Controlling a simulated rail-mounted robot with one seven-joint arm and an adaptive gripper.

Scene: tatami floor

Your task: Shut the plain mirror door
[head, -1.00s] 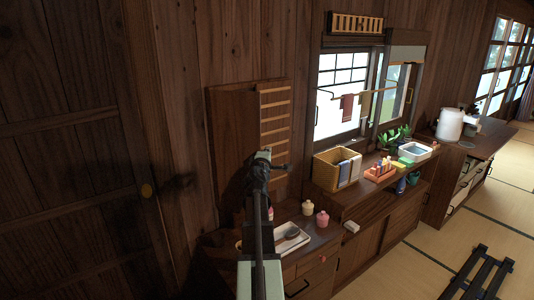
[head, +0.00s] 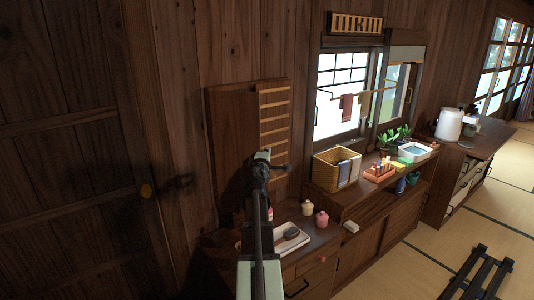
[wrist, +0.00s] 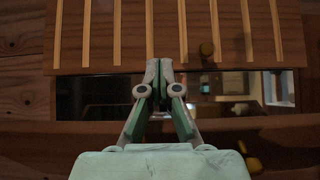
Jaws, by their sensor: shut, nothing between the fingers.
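The mirror cabinet hangs on the plank wall, with a plain brown door panel (head: 230,140) on the left and a slatted door (head: 273,115) with pale strips on the right. In the wrist view the slatted door (wrist: 110,35) fills the top, and a mirror strip (wrist: 225,95) below it reflects the room. A dark wood band (wrist: 60,135) lies below the strip; I cannot tell whether it is the plain door. My gripper (wrist: 160,66) is shut and empty, its tips over the slatted door's lower edge. Contact cannot be told. In the head view my arm hides the cabinet's lower part.
Below the cabinet is a low chest with a white tray (head: 303,243), a pink jar (head: 322,219) and a pale jar (head: 307,208). The tatami floor at right holds a dark slatted stand (head: 478,272).

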